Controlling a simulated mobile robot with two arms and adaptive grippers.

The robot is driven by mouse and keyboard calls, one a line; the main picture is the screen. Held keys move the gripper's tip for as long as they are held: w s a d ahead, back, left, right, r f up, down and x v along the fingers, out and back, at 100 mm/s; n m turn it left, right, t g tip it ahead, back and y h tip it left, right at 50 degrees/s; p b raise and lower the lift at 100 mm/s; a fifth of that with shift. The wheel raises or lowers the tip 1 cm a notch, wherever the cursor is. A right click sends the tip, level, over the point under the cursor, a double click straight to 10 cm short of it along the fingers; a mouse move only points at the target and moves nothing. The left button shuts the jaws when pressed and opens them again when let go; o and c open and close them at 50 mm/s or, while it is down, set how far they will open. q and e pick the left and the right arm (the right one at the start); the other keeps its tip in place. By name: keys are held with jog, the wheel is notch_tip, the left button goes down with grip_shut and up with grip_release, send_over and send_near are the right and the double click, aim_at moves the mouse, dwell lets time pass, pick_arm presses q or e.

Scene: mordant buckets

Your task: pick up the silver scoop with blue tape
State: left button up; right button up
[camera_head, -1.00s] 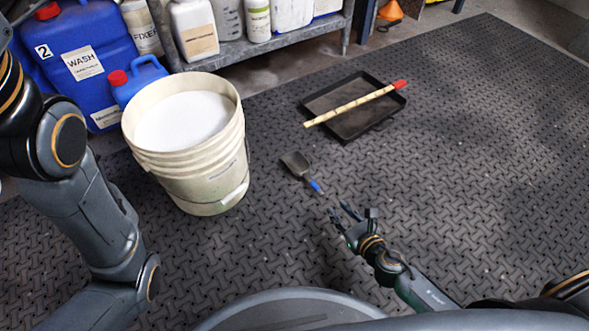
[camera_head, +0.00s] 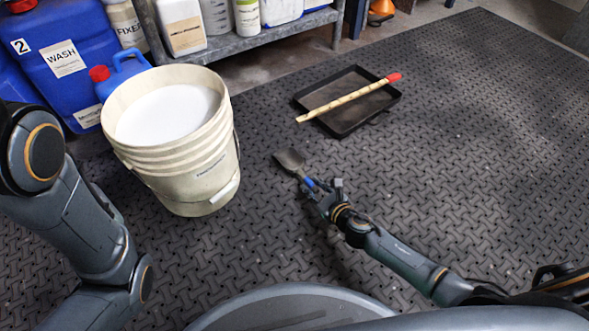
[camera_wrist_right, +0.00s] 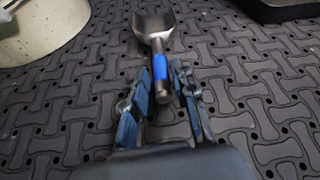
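The silver scoop (camera_head: 290,160) with blue tape (camera_head: 308,183) on its handle lies on the dark mat right of the white bucket. My right gripper (camera_head: 319,189) is at the handle end of the scoop. In the right wrist view the scoop (camera_wrist_right: 154,24) points away from me, and the handle with its blue tape (camera_wrist_right: 160,68) runs back between the fingertips of my right gripper (camera_wrist_right: 168,85). The fingers are open, one on each side of the handle, with gaps showing. My left arm comes in at the left, but its gripper is out of view.
A bucket (camera_head: 190,185) of white powder or liquid stands left of the scoop. A black tray (camera_head: 345,125) with a red-tipped yellow stick (camera_head: 350,97) across it lies behind. Blue jugs (camera_head: 70,60) and a shelf (camera_head: 240,44) line the back. The mat at right is clear.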

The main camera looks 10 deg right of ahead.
aim_at(309, 181)
jog(key=b+x, duration=0.1)
jog(key=x, duration=0.2)
jog(key=shift+w, duration=0.15)
jog(key=shift+c, duration=0.3)
grip_shut()
